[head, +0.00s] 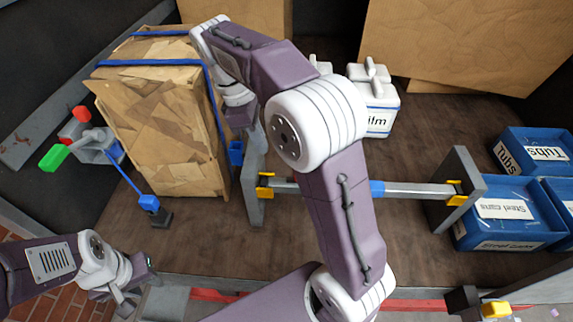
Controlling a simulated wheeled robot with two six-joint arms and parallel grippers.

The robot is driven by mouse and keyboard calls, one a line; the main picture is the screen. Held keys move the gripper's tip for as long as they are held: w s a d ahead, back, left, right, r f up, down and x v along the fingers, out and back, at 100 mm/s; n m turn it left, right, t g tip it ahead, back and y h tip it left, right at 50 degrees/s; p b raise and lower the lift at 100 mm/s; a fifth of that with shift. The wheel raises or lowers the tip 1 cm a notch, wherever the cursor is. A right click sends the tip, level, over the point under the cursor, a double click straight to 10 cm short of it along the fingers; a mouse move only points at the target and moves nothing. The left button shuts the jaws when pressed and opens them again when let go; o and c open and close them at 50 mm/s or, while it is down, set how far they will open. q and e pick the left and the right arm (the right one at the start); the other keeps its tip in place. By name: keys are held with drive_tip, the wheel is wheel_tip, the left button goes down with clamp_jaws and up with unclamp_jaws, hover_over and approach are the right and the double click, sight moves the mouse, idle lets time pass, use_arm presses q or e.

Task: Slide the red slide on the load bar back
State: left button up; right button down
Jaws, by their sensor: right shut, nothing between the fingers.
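The load bar (415,189) is a grey rod between two grey upright plates, with yellow catches (455,187) at its ends and a blue collar (377,189) on it. My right arm covers part of its middle. A red block (82,113) shows at the left, on a grey fitting that also has a green block (54,157). My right gripper (246,128) is shut and empty beside the strapped crate, above the bar's left plate; its tips are partly hidden. My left gripper (125,299) is low at the left; its jaws are unclear.
White jugs (378,100) stand behind the bar.

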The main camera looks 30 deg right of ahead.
approach(291, 179)
drive_tip(key=a+f, duration=0.1)
drive_tip(key=f, duration=0.1)
drive_tip(key=w+a+f, duration=0.1)
drive_tip(key=a, duration=0.1)
drive_tip(key=shift+f, duration=0.4)
drive_tip(key=d, duration=0.1)
drive_tip(key=d+p, duration=0.1)
drive_tip(key=s+d+f, duration=0.1)
drive_tip(key=shift+d, duration=0.15)
drive_tip(key=shift+s+d, duration=0.3)
drive_tip(key=shift+s, duration=0.25)
use_arm(q)
drive_tip(key=shift+s+a+r, duration=0.2)
drive_tip(key=shift+s+r, duration=0.1)
drive_tip(key=shift+r, duration=0.3)
use_arm(e)
drive_tip(key=shift+w, duration=0.15)
drive_tip(key=shift+d, duration=0.1)
drive_tip(key=s+d, duration=0.2)
drive_tip(key=d, duration=0.1)
drive_tip(key=s+d+p, duration=0.1)
drive_tip(key=shift+d, duration=0.3)
use_arm(q)
drive_tip(key=shift+w+r, duration=0.1)
drive_tip(key=shift+r, duration=0.2)
use_arm(e)
drive_tip(key=shift+w, duration=0.1)
